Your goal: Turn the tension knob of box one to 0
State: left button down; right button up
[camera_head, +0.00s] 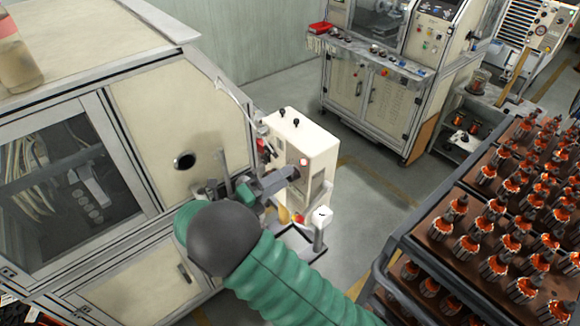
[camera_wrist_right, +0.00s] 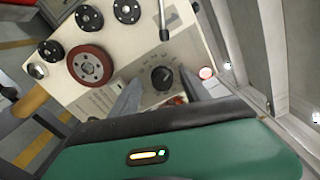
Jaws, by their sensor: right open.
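A cream machine box (camera_head: 312,140) stands beside the large cabinet in the head view, and its panel (camera_wrist_right: 150,55) fills the upper part of the right wrist view. A black knob (camera_wrist_right: 162,77) with markings around it sits on that panel, beside a small red light (camera_wrist_right: 206,73). My right gripper (camera_head: 291,177) is at the box's front face. In the wrist view its two grey fingers (camera_wrist_right: 160,84) are open on either side of the knob, with no clear contact. The knob's setting is too small to read. My left gripper is not in view.
The large cabinet (camera_head: 185,110) stands close on the left. A rack (camera_head: 400,245) of copper armatures is on the right. Open floor (camera_head: 365,185) lies beyond the box.

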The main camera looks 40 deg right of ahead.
jog(key=shift+d+f, duration=0.15)
jog(key=shift+d, duration=0.7)
jog(key=shift+s+d, duration=0.15)
jog(key=shift+d, duration=0.05)
jog(key=shift+c, duration=0.4)
jog(key=shift+s, duration=0.1)
jog(key=shift+c, duration=1.2)
jog(key=shift+a, duration=0.4)
jog(key=c, duration=0.5)
grip_shut()
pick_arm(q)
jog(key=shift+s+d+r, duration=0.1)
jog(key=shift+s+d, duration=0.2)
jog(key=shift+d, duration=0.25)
